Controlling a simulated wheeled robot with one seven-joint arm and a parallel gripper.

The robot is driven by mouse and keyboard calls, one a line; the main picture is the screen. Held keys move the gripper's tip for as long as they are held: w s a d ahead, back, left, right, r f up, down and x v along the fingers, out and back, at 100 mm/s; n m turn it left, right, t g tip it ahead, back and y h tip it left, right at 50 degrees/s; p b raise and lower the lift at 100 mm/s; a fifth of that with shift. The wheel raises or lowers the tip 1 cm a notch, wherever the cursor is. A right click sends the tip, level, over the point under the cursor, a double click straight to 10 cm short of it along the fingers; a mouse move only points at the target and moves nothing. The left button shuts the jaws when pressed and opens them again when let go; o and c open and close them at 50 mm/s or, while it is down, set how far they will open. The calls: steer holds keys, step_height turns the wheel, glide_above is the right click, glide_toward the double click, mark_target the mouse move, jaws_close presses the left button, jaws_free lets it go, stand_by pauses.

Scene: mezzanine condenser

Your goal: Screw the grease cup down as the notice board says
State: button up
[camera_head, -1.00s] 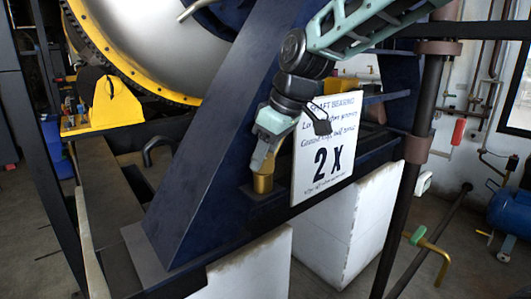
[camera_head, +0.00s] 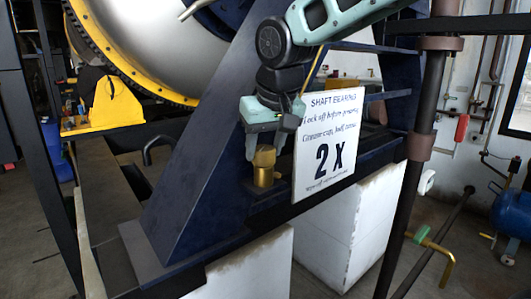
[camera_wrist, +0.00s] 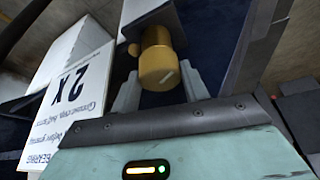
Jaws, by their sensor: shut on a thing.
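The brass grease cup (camera_head: 264,160) stands upright on a blue ledge beside the slanted blue frame. In the wrist view the cup (camera_wrist: 157,62) shows a round end with a pale line mark. My gripper (camera_head: 258,152) is shut on the cup from above, with one finger on each side of it in the wrist view (camera_wrist: 160,88). The white notice board (camera_head: 327,150) stands just right of the cup. It reads "SHAFT BEARING", a line on locking off, "Grease cup, half turns" and a large "2 X". Its bottom line is too small to read.
The blue frame (camera_head: 205,150) rises close to the left of my gripper. A dark vertical pipe (camera_head: 424,130) stands to the right, with a yellow-handled valve (camera_head: 435,247) low beside it. White blocks (camera_head: 345,225) lie below the ledge. A yellow-rimmed drum (camera_head: 150,45) is behind.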

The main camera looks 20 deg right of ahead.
steer(key=m+h+b, duration=0.1)
steer(key=m, duration=0.1)
steer(key=m+b, duration=0.2)
steer(key=shift+a+f+m+h, duration=0.1)
steer(key=shift+a+m+h, duration=0.05)
steer(key=shift+m+h, duration=0.2)
steer(key=shift+w+m+g+h+b, duration=0.1)
steer(key=shift+m+g+h+b, duration=0.3)
steer(key=shift+m, duration=0.85)
steer(key=shift+m+g+h+b, duration=0.2)
steer(key=shift+m+h+b, duration=0.3)
steer(key=shift+m, duration=0.7)
steer(key=o, duration=1)
steer(key=shift+a+r, duration=0.1)
steer(key=shift+r, duration=0.1)
